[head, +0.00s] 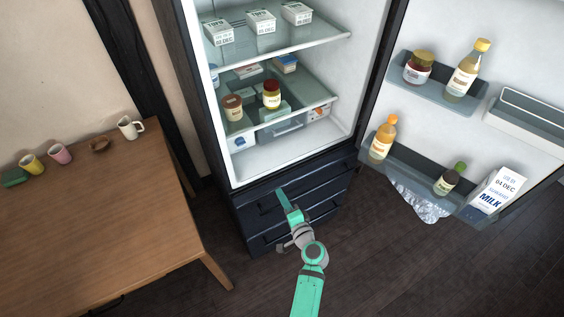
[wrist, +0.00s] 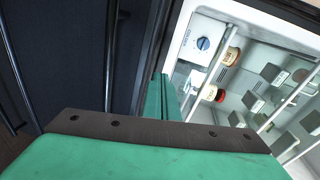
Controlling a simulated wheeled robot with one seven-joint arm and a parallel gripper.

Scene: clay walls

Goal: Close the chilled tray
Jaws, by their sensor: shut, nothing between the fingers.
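The fridge stands open in the head view. A grey, clear-fronted tray (head: 284,130) sits low in its cabinet, beneath the lower glass shelf; it appears to be the chilled tray. How far it stands out is hard to tell. My gripper (head: 281,193) is shut and empty, in front of the dark lower drawers, below the fridge floor and apart from the tray. In the wrist view my gripper's green fingers (wrist: 161,98) are together, with the fridge interior to their right. I cannot clearly pick out the tray there.
The fridge door (head: 480,120) stands wide open at right, its racks holding bottles, a jar and a milk carton (head: 497,190). Jars (head: 271,95) stand on the lower shelf. A wooden table (head: 110,220) with cups is at left. Dark floor (head: 400,270) is free at right.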

